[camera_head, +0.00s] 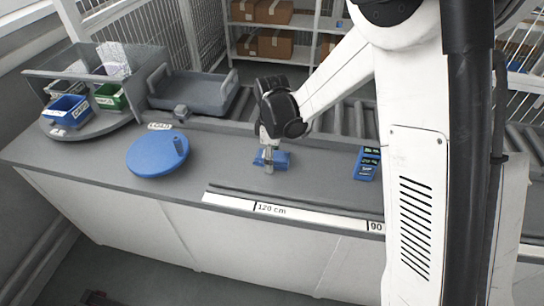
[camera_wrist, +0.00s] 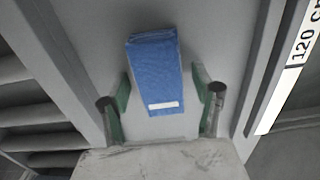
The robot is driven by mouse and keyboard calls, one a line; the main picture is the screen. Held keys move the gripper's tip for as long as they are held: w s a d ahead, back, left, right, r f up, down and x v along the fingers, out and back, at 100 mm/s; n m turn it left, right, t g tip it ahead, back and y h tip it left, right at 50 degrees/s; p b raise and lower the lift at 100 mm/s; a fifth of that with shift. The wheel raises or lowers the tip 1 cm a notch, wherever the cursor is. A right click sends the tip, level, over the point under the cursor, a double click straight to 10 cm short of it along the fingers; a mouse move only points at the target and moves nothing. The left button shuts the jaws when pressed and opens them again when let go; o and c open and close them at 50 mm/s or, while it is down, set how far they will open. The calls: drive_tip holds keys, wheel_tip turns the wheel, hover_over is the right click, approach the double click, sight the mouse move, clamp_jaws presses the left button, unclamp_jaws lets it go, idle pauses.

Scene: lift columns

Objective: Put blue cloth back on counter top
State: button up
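The blue cloth (camera_wrist: 156,75) is a folded rectangle with a small white label near its closer end. It appears to lie on the grey counter top (camera_head: 215,160). In the head view the cloth (camera_head: 283,159) shows partly behind my gripper (camera_head: 268,158), which points down at it. In the wrist view my gripper (camera_wrist: 163,104) is open, with one green-padded finger on each side of the cloth's near end. A gap shows between each finger and the cloth. I cannot tell how far the fingertips are above the counter.
A round blue disc (camera_head: 150,155) with a knob lies left on the counter. A blue device (camera_head: 367,163) is on the right. A turntable with a blue bin (camera_head: 66,111) and a green bin (camera_head: 110,97) stands far left, near a grey tray (camera_head: 200,92). A roller conveyor runs behind.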

wheel_tip(320, 180, up, 12)
drive_tip(key=s+d+r+m+t, duration=0.3)
drive_tip(key=s+d+r+m, duration=0.4)
drive_tip(key=s+d+r, duration=0.3)
drive_tip(key=s+d+m+t, duration=0.2)
drive_tip(key=s+d+m, duration=0.1)
drive_tip(key=s, duration=0.3)
drive_tip(key=s+d+m+t, duration=0.2)
drive_tip(key=s+d+m, duration=0.2)
drive_tip(key=s, duration=0.3)
drive_tip(key=shift+s+m+p, duration=0.15)
drive_tip(key=shift+m+p, duration=0.2)
drive_tip(key=shift+m, duration=0.25)
drive_tip(key=shift+d+r, duration=0.1)
idle(0.8)
